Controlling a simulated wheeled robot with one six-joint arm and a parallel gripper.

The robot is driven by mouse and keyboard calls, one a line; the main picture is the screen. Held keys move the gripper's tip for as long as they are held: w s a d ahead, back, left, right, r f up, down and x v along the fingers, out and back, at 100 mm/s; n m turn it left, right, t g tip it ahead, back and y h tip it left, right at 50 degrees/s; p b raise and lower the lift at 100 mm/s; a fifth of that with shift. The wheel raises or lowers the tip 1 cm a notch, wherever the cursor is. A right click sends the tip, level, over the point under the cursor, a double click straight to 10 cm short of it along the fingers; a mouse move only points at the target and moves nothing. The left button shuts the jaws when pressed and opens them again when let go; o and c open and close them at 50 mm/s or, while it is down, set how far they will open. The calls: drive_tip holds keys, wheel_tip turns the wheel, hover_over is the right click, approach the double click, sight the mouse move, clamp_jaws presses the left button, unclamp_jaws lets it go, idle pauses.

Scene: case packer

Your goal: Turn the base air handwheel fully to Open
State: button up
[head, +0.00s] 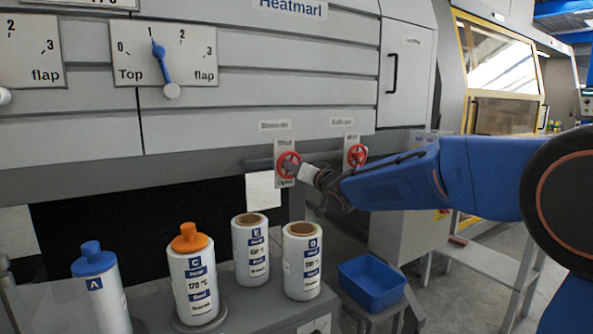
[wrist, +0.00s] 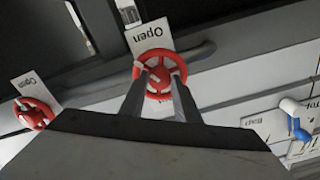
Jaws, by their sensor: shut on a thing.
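Two red handwheels are mounted side by side on the machine front, each on a small white plate. The left handwheel (head: 288,158) is the one at my gripper; in the wrist view this handwheel (wrist: 160,57) fills the centre, with "Open" upside down on its plate. My gripper (wrist: 160,82) is shut on this wheel, one finger at each side of its hub. The other handwheel (head: 357,155) is apart from my gripper; it also shows in the wrist view (wrist: 34,114). The small labels above both wheels are too blurred to read surely.
Bottles with an orange cap (head: 188,238) and a blue cap (head: 91,257), plus two brown-topped bottles (head: 302,262), stand below on a grey surface. A blue bin (head: 371,283) is lower right. A flap dial with a blue pointer (head: 162,60) is upper left.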

drive_tip(key=shift+m, duration=3.7)
drive_tip(key=o, duration=1)
drive_tip(key=shift+o, duration=0.2)
drive_tip(key=shift+s, duration=0.1)
drive_tip(key=v, duration=1.7)
drive_tip(key=shift+s+d, duration=0.15)
